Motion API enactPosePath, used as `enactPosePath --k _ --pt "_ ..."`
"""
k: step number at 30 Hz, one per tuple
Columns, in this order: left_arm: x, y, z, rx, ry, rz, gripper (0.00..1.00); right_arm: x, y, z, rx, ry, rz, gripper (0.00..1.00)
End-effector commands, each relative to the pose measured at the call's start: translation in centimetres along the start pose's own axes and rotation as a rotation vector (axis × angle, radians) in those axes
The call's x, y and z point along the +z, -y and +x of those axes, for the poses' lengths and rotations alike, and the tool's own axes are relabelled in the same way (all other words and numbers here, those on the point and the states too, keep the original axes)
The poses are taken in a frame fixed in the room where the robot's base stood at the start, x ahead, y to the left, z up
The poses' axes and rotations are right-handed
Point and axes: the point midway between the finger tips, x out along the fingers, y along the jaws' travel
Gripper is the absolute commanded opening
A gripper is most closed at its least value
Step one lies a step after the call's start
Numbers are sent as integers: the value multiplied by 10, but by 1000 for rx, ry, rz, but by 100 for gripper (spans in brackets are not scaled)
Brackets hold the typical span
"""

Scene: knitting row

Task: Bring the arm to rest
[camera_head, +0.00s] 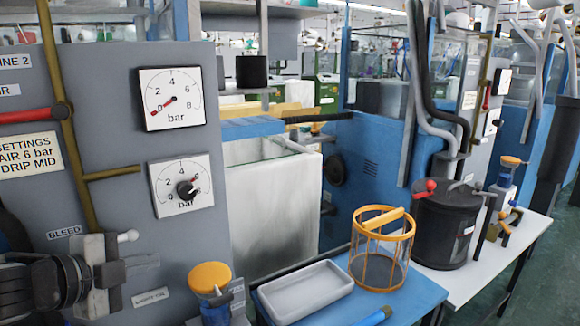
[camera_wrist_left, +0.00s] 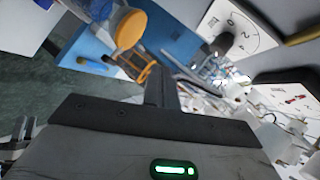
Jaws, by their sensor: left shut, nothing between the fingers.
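My left gripper (camera_head: 140,262) is at the lower left of the head view, in front of the grey panel (camera_head: 105,200) and below its BLEED label (camera_head: 64,232). In the left wrist view its dark fingers (camera_wrist_left: 160,88) are together with nothing between them. A pale knob (camera_head: 128,236) shows just above the gripper; part of what it belongs to is hidden behind the gripper. My right gripper is in neither view.
Two dial gauges (camera_head: 172,98) and a red lever (camera_head: 27,115) are on the panel. An orange-capped cup (camera_head: 210,278) stands close right of the gripper. A white tray (camera_head: 304,292) and an orange cage basket (camera_head: 381,250) stand on the blue table (camera_head: 412,300). A black pot (camera_head: 445,228) is farther right.

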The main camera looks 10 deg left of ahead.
Motion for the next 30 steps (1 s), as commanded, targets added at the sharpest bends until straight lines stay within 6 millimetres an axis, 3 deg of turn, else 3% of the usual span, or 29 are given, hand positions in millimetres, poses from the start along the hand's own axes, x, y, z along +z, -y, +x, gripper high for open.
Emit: enactPosePath --k 1,8,15,18,21,24,30 --pt "-7 -30 14 17 -34 -99 0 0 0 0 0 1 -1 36" --pt "-36 -144 45 53 -74 -524 0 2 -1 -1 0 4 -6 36" --pt "-63 -260 42 71 49 -987 0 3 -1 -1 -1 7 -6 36" --pt "-73 -299 34 74 126 -1141 0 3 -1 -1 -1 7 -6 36" --pt "-80 -326 26 76 193 -1247 0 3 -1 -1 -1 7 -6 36" --pt "-84 -342 21 75 234 -1306 0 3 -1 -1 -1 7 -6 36" --pt "-86 -348 19 75 251 -1330 0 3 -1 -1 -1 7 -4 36"
